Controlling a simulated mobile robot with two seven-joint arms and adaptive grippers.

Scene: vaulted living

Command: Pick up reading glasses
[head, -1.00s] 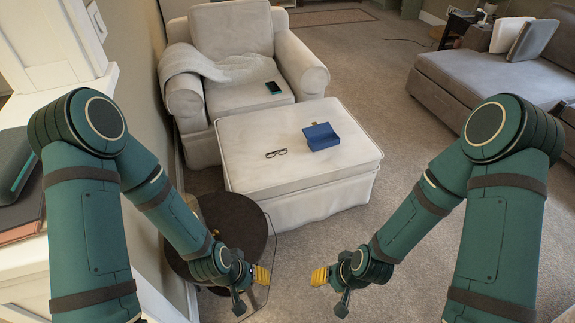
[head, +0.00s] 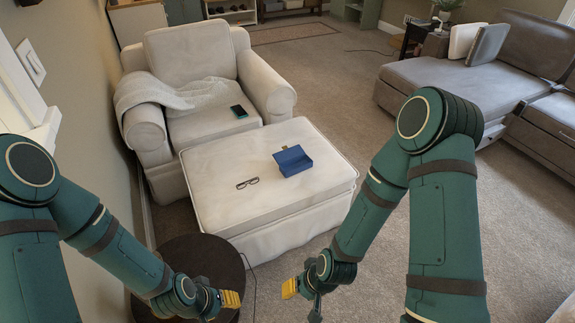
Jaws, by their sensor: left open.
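The reading glasses (head: 247,183), dark-framed, lie on top of the white ottoman (head: 215,210), left of a blue open case (head: 293,160). My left gripper (head: 231,299) is open, low in the head view, in front of the ottoman near the dark round table, with nothing seen in it. It is well apart from the glasses. My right gripper (head: 289,288) is to its right, also in front of the ottoman and apart from the glasses. Its yellow fingertips show from the side, so I cannot tell whether it is open or shut.
A dark round table (head: 195,252) stands before the ottoman's left front corner. A white armchair (head: 190,55) with a throw and a phone (head: 239,111) stands behind. A wall is on the left. A grey sofa (head: 455,78) is at the right, with open carpet (head: 330,75) between.

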